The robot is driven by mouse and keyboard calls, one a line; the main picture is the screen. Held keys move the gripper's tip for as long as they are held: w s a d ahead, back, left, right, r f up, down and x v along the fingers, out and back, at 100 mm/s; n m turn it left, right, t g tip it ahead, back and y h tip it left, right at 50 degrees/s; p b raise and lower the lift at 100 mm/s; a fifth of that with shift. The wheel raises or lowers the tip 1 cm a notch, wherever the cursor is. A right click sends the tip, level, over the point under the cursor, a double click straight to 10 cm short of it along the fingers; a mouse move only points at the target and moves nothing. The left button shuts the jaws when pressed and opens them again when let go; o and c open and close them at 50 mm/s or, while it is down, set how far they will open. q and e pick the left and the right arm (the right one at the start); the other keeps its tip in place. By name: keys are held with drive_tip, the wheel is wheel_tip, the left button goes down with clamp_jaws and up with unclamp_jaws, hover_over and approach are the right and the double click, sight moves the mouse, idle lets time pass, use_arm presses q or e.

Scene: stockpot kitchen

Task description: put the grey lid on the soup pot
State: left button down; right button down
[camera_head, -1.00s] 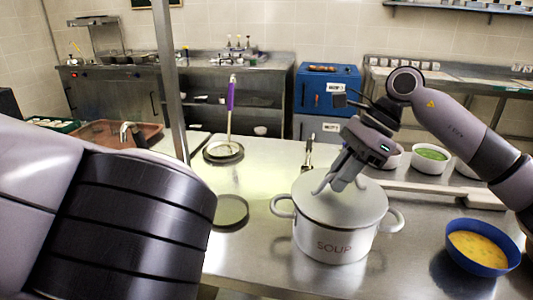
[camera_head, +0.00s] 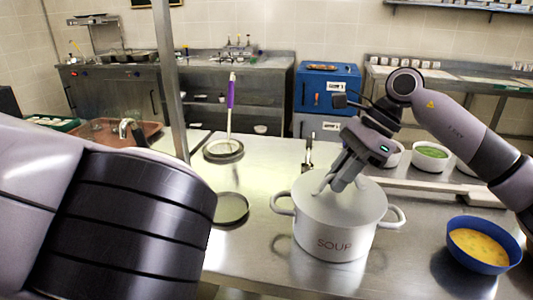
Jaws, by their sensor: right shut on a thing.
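The white soup pot (camera_head: 334,244) with red "SOUP" lettering and two side handles stands upright on the steel counter. The pale grey lid (camera_head: 312,207) lies across the pot's top, level, with its edge along the rim. My right gripper (camera_head: 340,186) is above the lid, shut on its handle, which the fingers partly hide. My left arm fills the lower left of the view; its gripper is out of the picture.
A blue bowl of yellow soup (camera_head: 483,246) stands right of the pot. A dark round disc (camera_head: 232,208) lies left of it. A purple-handled utensil (camera_head: 230,105) stands behind. White bowls (camera_head: 430,158) sit at the back right.

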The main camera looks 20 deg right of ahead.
drive_tip(key=c, duration=1)
unclamp_jaws()
drive_tip(key=shift+c, duration=0.2)
